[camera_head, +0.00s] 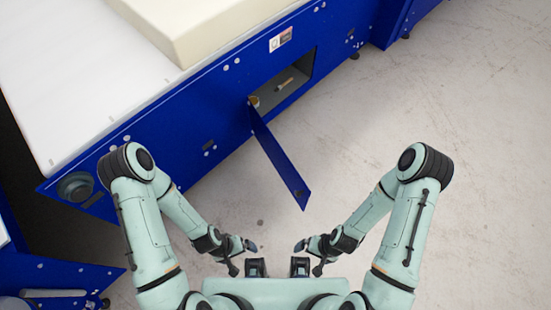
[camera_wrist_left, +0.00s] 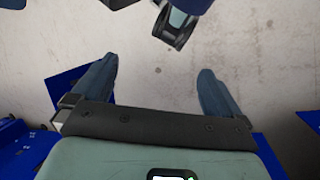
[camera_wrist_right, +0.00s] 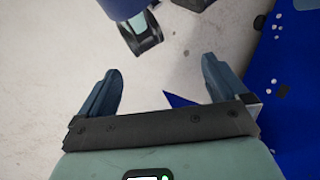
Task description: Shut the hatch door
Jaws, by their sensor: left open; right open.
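The blue hatch door (camera_head: 279,157) stands swung open from the left side of a rectangular opening (camera_head: 285,85) in the blue machine's side. Inside the opening a small handle-like part shows on a grey surface. My left gripper (camera_head: 250,246) is in front of my body, below the door in the head view, and touches nothing. Its fingers are spread in the left wrist view (camera_wrist_left: 156,85). My right gripper (camera_head: 301,246) is beside it to the right, apart from the door. Its fingers are spread and empty in the right wrist view (camera_wrist_right: 160,85).
The blue machine (camera_head: 180,130) runs diagonally across the upper left, with a white bed (camera_head: 75,75) and a cream foam block (camera_head: 200,25) on top. A round dark part (camera_head: 76,187) sits at its near end. The concrete floor (camera_head: 440,130) at right is clear.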

